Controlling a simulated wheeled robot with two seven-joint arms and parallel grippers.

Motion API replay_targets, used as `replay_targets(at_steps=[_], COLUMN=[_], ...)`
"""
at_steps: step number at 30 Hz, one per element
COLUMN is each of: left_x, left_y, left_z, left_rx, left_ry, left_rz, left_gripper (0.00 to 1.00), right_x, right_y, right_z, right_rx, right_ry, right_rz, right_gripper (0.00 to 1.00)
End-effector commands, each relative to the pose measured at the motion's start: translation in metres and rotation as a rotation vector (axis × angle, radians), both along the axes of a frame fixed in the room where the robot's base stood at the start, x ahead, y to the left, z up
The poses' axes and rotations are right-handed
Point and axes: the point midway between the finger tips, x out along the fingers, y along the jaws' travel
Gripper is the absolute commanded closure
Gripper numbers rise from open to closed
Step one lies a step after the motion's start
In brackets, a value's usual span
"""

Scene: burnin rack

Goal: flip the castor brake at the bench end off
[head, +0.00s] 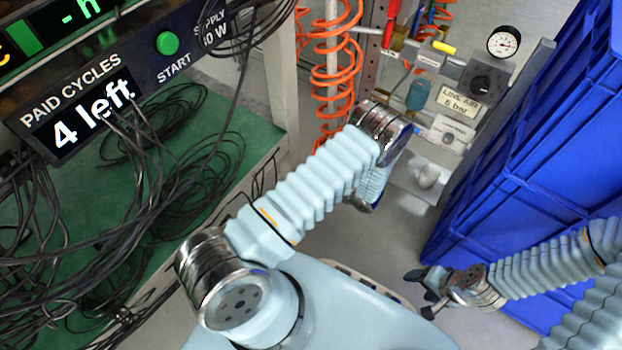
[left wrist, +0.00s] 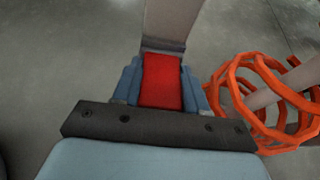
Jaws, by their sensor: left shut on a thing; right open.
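In the left wrist view a flat red tab (left wrist: 162,92), which looks like the castor brake lever, sits between the blue-grey fingers of my left gripper (left wrist: 161,76). The gripper is shut on it. A grey-brown upright part (left wrist: 172,24) meets the tab's far end. In the head view my left arm crosses the middle and bends down; its fingers, the brake and the castor are hidden there. My right gripper (head: 424,293) is open and empty above the floor at the lower right.
An orange coiled hose (head: 335,75) hangs by the bench end and shows close beside the left gripper (left wrist: 262,100). Loose black cables cover the green bench top (head: 215,120). An air panel with a gauge (head: 503,41) stands behind. Blue crates (head: 540,150) are stacked at the right.

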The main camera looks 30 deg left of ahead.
Motion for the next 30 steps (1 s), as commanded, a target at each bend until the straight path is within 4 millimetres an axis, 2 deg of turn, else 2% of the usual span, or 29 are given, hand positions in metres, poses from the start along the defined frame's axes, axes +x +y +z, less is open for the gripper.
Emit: replay_targets(at_steps=[16, 17, 21, 22, 30], left_x=[-0.0004, -0.0004, -0.0003, -0.0003, 0.0], left_y=[-0.0012, -0.0012, -0.0009, -0.0007, -0.001], left_z=[0.0004, 0.0004, 0.0007, 0.0007, 0.0016], left_rx=[-0.041, -0.041, -0.04, -0.039, -0.038], left_ry=[0.004, 0.004, 0.004, 0.004, 0.003], left_rz=[0.0, 0.0, 0.0, 0.0, -0.001], left_gripper=[1.0, 0.56, 0.35, 0.32, 0.32], right_x=[0.0002, 0.0002, 0.0002, 0.0002, 0.0002], right_y=[-0.0006, -0.0006, -0.0005, -0.0005, -0.0006], right_z=[0.0035, 0.0035, 0.0036, 0.0036, 0.0038], right_rx=[-0.001, -0.001, -0.001, -0.001, -0.001], right_ry=[0.0, 0.0, 0.0, 0.0, 0.0], right_rz=[-0.001, -0.001, -0.001, -0.001, -0.001], right_gripper=[0.32, 0.32, 0.32, 0.32, 0.32])
